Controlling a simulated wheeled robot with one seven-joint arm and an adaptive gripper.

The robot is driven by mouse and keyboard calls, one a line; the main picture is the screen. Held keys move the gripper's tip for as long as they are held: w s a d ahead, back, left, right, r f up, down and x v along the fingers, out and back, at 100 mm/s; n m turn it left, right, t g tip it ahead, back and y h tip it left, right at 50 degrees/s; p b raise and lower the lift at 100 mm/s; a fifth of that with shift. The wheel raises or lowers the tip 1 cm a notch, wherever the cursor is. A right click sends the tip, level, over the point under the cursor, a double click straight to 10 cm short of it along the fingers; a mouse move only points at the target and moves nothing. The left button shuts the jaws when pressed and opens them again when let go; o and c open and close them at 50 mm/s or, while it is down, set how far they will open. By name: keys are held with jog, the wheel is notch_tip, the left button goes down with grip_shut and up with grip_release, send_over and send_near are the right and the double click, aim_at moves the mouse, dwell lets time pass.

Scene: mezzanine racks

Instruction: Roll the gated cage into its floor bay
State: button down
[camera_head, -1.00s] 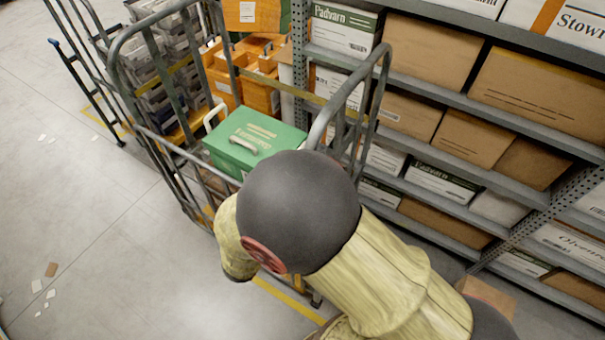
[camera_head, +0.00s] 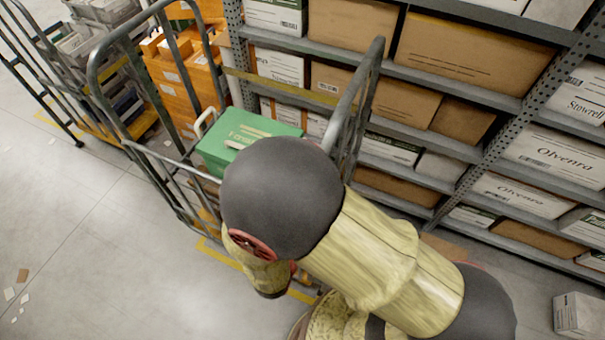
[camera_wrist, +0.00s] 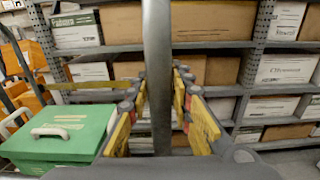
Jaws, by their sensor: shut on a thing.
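The gated cage (camera_head: 101,103) is a grey tubular trolley with tall end frames. It stands upright at the middle left of the head view, close to the racking. A green lidded box (camera_head: 240,135) with a pale handle rides in it and also shows in the wrist view (camera_wrist: 70,135). My gripper (camera_wrist: 160,78) is shut on a vertical grey bar of the cage, its yellow-padded fingers on either side. In the head view my arm hides the gripper and the cage's lower near side. Yellow floor lines (camera_head: 222,254) show beside and under the cage; the bay's full outline is hidden.
Racks (camera_head: 470,152) of cartons line the far side and the right. Another cage with grey trays (camera_head: 85,45) and a stack of orange bins (camera_head: 170,85) stand at upper left. A carton (camera_head: 580,316) sits on the floor at lower right. Floor at left is clear except paper scraps (camera_head: 10,294).

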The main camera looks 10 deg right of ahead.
jog(key=s+d, duration=0.1)
jog(key=d, duration=0.1)
jog(key=s+d, duration=0.2)
jog(key=shift+s+d+r, duration=0.1)
jog(key=shift+s+d, duration=0.2)
jog(key=shift+w+a, duration=0.1)
jog(key=c, duration=1.6)
grip_release()
jog(key=shift+o, duration=0.2)
jog(key=v, duration=1.2)
